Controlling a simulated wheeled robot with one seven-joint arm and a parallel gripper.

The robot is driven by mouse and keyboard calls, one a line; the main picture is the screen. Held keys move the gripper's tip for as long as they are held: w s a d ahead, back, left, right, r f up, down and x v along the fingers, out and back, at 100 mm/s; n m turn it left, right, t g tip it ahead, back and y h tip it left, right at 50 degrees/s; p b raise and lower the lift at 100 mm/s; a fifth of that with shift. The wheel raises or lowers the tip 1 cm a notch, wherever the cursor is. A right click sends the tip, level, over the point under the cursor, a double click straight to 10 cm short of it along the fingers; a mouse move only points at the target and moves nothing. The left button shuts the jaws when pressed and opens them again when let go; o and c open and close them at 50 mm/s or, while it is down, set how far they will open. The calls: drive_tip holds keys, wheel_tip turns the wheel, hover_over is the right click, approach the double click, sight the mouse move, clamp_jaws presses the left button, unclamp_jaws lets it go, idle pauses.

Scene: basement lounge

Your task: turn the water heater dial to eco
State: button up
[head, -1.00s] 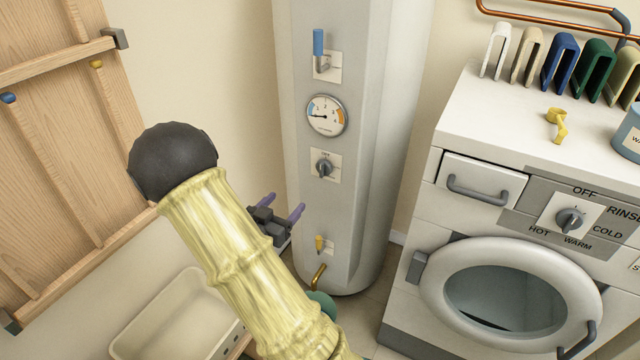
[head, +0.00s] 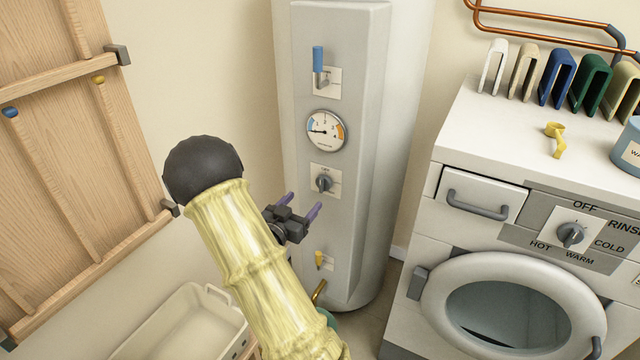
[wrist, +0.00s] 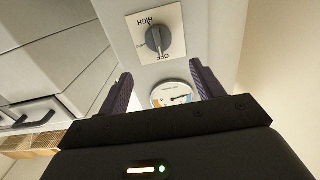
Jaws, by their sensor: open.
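The water heater (head: 365,240) is a tall pale grey cylinder with a flat front panel. Its dial (head: 323,184) is a dark grey knob on a square white plate, below the round gauge. In the wrist view the dial (wrist: 158,39) appears upside down, with "HIGH" and "OFF" readable and a smaller word between them too small to read. The knob's pointer seems to lie near "OFF". My gripper (head: 301,206) is open and empty, just below and left of the dial, apart from it. In the wrist view its two purple fingers (wrist: 158,88) reach toward the panel on either side of the gauge.
A washing machine (head: 480,160) stands to the right, a wooden rack (head: 60,150) to the left, and a pale basin (head: 185,325) at the lower left.

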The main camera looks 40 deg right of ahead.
sight(320, 183)
drive_tip(key=x, duration=1)
drive_tip(key=shift+d, duration=0.1)
drive_tip(key=c, duration=1)
